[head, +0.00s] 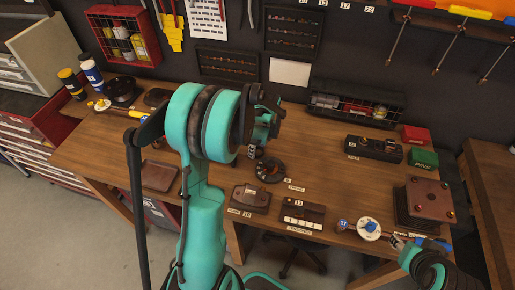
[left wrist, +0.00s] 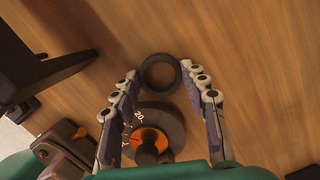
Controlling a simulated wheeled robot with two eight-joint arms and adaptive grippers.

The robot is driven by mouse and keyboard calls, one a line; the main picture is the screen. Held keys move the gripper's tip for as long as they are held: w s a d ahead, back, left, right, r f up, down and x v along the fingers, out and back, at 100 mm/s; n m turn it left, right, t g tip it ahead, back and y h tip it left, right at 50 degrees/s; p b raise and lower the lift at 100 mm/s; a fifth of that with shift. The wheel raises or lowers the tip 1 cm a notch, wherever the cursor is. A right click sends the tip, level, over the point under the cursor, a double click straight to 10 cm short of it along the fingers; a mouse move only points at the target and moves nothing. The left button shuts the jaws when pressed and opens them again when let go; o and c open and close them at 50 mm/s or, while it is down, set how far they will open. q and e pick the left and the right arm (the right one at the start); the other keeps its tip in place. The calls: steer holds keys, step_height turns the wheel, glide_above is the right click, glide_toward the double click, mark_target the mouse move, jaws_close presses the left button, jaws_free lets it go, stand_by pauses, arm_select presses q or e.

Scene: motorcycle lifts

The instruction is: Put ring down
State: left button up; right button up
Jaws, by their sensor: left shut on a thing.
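The ring (left wrist: 161,56) is a plain black hoop, seen in the left wrist view between the two fingertips of my left gripper (left wrist: 159,72). The fingers are closed on its left and right sides. Wood tabletop shows through and around it; I cannot tell how far it is above the wood. In the head view my left gripper (head: 263,128) is over the middle of the workbench (head: 325,190), partly hidden behind my arm, and I cannot make out the ring there. My right arm shows at the bottom right; its fingers are not clear.
A dark round dial (left wrist: 172,120) with an orange centre lies beneath the fingers. In the head view a black round part (head: 270,170) lies near the gripper. Small labelled blocks (head: 302,214) stand at the front edge. A finned block (head: 425,200) stands right.

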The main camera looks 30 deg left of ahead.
arm_select(q)
steer(key=shift+f, duration=0.1)
steer(key=o, duration=1.2)
